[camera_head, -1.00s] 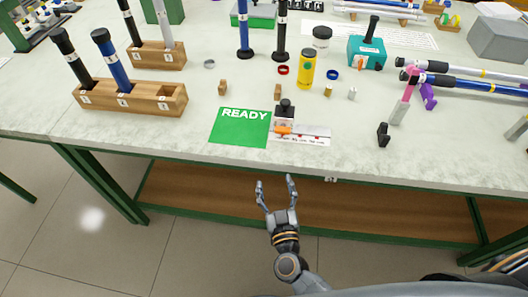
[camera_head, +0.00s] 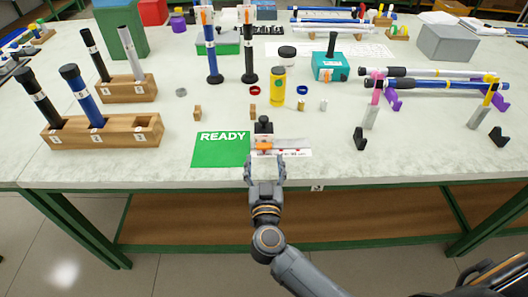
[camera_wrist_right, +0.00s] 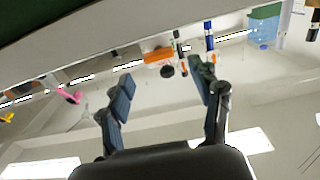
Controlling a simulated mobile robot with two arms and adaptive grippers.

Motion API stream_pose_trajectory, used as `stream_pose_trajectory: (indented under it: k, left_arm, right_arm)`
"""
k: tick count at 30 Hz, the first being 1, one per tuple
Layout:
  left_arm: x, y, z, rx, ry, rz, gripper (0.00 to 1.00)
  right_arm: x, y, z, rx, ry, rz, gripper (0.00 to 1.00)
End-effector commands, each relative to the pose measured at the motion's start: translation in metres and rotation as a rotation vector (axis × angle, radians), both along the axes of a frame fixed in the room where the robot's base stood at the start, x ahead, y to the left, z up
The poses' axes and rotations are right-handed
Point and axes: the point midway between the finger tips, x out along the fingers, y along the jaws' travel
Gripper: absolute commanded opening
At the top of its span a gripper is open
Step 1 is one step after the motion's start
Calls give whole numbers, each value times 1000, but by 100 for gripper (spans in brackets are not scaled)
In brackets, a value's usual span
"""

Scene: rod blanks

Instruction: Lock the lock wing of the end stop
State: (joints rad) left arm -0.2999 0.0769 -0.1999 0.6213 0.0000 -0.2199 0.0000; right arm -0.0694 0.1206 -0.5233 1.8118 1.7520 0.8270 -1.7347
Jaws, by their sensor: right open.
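The end stop (camera_head: 264,128) is a small block with a black knob, beside the green READY card at the bench's front. Its lock wing (camera_head: 263,146) is a short orange bar, lying about crosswise in the head view. The orange wing also shows in the right wrist view (camera_wrist_right: 158,56), ahead of my fingers. My right gripper (camera_head: 265,163) is open and empty, its two fingers pointing at the end stop from the front edge. A gap seems to remain between fingertips and wing; contact is not visible. My left gripper is not in view.
A grey plate (camera_head: 292,144) lies right of the wing. The READY card (camera_head: 220,150) is on the left. A yellow bottle (camera_head: 278,88) and a teal box (camera_head: 326,66) stand behind. A wooden rod block (camera_head: 80,136) is at left, a black stand (camera_head: 360,138) at right.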

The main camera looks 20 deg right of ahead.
Motion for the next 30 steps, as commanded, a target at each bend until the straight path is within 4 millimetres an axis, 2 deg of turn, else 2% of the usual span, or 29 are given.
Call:
stream_pose_trajectory:
  k: [3,7,19,20,27,30]
  left_arm:
    - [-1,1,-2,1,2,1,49]
    - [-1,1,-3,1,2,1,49]
    - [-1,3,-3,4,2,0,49]
    - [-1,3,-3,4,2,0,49]
    - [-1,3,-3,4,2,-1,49]
    - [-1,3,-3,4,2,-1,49]
  right_arm:
    - [21,-6,1,-2,-3,-1,64]
    - [34,-10,0,-1,-1,0,64]
    - [41,-12,0,0,0,0,64]
    - [41,-12,0,0,0,0,60]
    - [41,-12,0,0,0,0,11]
    - [41,-12,0,1,0,0,10]
